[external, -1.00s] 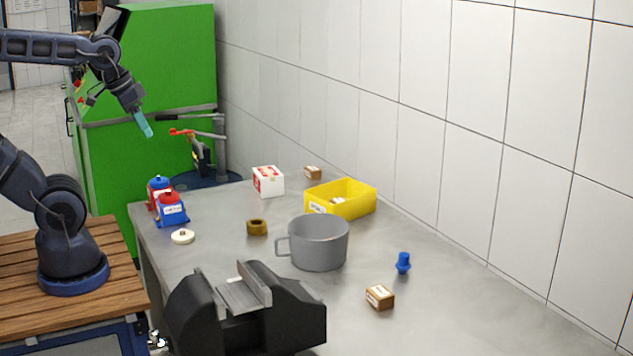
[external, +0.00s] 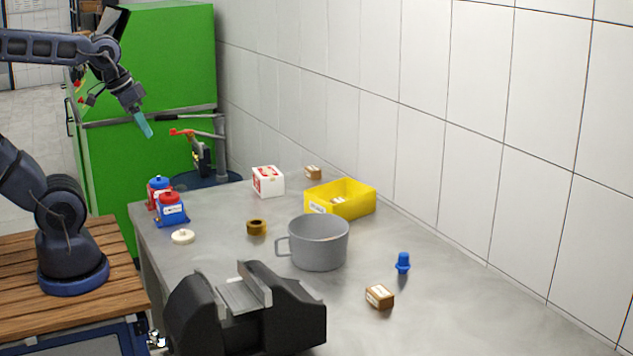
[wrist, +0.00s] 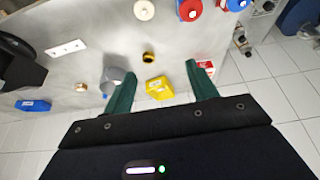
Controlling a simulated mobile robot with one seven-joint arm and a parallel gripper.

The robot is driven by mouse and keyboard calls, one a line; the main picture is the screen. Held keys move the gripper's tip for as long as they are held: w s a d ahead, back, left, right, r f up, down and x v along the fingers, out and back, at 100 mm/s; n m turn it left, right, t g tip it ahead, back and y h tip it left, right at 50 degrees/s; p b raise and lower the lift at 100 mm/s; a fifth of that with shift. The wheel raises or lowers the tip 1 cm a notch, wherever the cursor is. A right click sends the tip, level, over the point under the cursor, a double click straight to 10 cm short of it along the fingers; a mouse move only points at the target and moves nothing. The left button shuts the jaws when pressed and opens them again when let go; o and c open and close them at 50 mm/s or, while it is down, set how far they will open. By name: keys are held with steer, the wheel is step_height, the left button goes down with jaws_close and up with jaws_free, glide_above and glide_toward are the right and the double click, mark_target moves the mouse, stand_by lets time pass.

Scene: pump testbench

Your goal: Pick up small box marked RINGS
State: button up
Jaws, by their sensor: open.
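Small brown boxes with white labels are in the external view. One box (external: 380,296) lies on the front right of the bench, near a blue fitting. Another box (external: 313,173) lies at the back by the wall, behind the yellow bin (external: 347,205). The print on their labels is too small to read, so I cannot tell which is marked RINGS. Something small and pale-labelled lies inside the bin. My gripper (external: 143,124) is raised high at the left, well away from the boxes. In the wrist view my gripper (wrist: 160,70) is open, with nothing between its green fingers.
The blue fitting (external: 403,263) is at the right. A tiled wall borders the back.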

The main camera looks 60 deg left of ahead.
steer(key=shift+o, duration=0.4)
steer(key=w+a+r+n+g, duration=0.1)
steer(key=w+r+n, duration=0.15)
steer(key=w, duration=0.55)
steer(key=w+a+r+n, duration=0.1)
steer(key=w+r+n, duration=0.15)
steer(key=w, duration=0.45)
steer(key=n+g+h, duration=0.2)
steer(key=n+g, duration=0.2)
steer(key=n, duration=0.9)
glide_above(313, 168)
steer(key=a, duration=0.2)
step_height(313, 168, down, 24)
steer(key=r, duration=0.1)
steer(key=f, duration=0.3)
steer(key=d+f, duration=0.1)
steer(key=f, duration=0.7)
steer(key=shift+d, duration=0.4)
steer(key=shift+c, duration=0.4)
